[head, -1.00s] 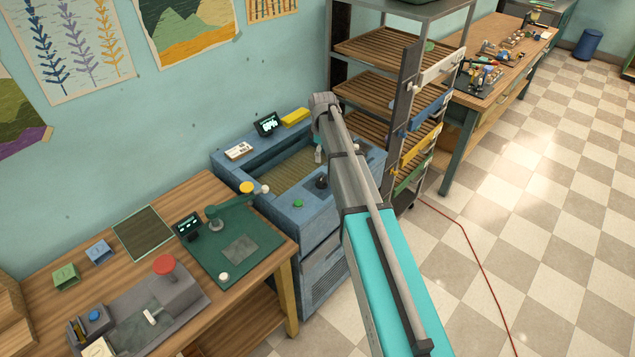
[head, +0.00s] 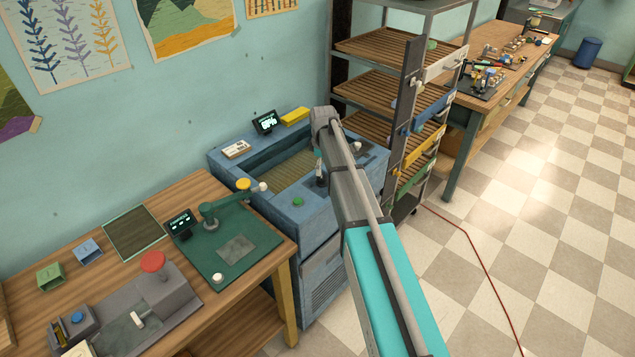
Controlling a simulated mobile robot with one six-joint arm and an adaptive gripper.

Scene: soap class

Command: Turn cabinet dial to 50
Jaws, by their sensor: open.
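The cabinet (head: 312,207) is a blue unit with a sunken slatted basin, standing between the wooden bench and the rack. A dark knob, which looks like the dial (head: 321,187), sits on its front ledge to the right of a green button (head: 297,202). Its setting is too small to read. A small lit display (head: 266,122) stands at the cabinet's back; its figures are not legible. My arm reaches over the cabinet's right part. My gripper (head: 318,168) is mostly hidden behind the arm; a small part shows just above the dial. Contact cannot be told.
A wooden bench (head: 190,330) with a green board, a red-topped device and small boxes stands at the left. A slatted metal rack (head: 375,88) stands close on the right of the cabinet. A red cable (head: 468,240) lies on the open checkered floor.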

